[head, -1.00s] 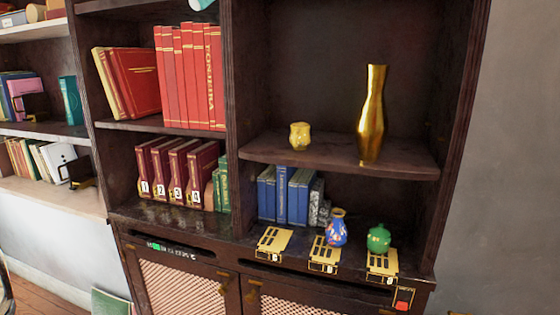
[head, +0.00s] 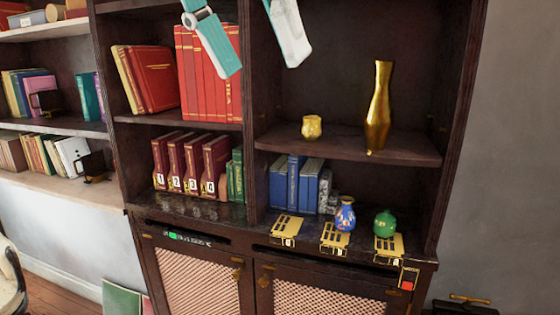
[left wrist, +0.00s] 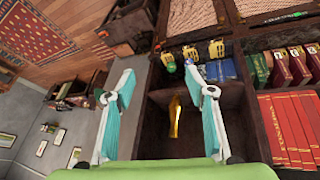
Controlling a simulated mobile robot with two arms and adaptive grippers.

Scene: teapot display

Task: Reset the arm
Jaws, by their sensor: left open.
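My left gripper (head: 261,66) hangs into the top of the head view, in front of the bookcase. Its two white and teal fingers are spread apart with nothing between them. It also shows open and empty in the left wrist view (left wrist: 167,84), where the shelves appear upside down. The right gripper is not in view.
A tall gold vase (head: 378,108) and small gold cup (head: 311,127) stand on the right shelf. Below are a blue patterned vase (head: 345,214), a green pot (head: 385,223) and several gold plates (head: 334,239). Red books (head: 207,85) fill the left shelf.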

